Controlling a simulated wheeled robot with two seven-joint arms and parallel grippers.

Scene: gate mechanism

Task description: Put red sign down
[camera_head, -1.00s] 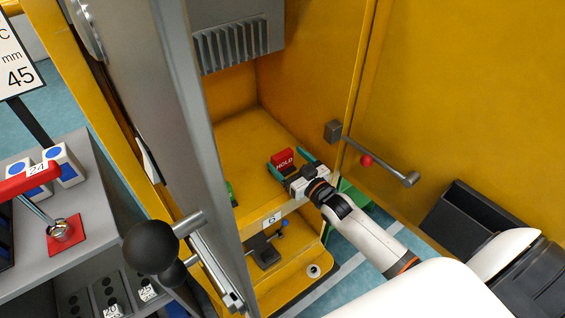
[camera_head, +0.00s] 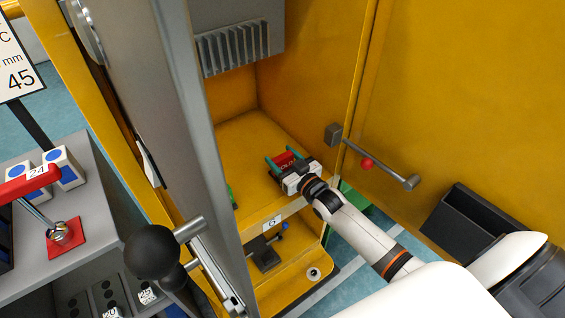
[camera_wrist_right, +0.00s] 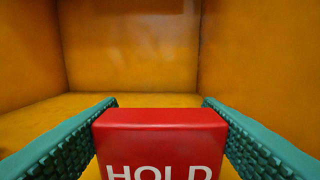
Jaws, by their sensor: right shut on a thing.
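The red sign (camera_head: 285,161) is a small block marked HOLD, inside the yellow cabinet just above or on its shelf; I cannot tell if it touches. My right gripper (camera_head: 288,157) is shut on it, with a green finger on each side. In the right wrist view the sign (camera_wrist_right: 160,128) fills the lower middle between the two green fingers (camera_wrist_right: 160,104), with its white letters cut off by the lower edge. The shelf under the sign is hidden there. My left gripper is not in view.
The yellow shelf (camera_head: 235,150) is mostly clear around the sign. A grey finned block (camera_head: 232,45) hangs above it. A grey post (camera_head: 175,120) stands at left. A rod with a red knob (camera_head: 367,164) juts out at right. A black ball handle (camera_head: 152,250) stands in front.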

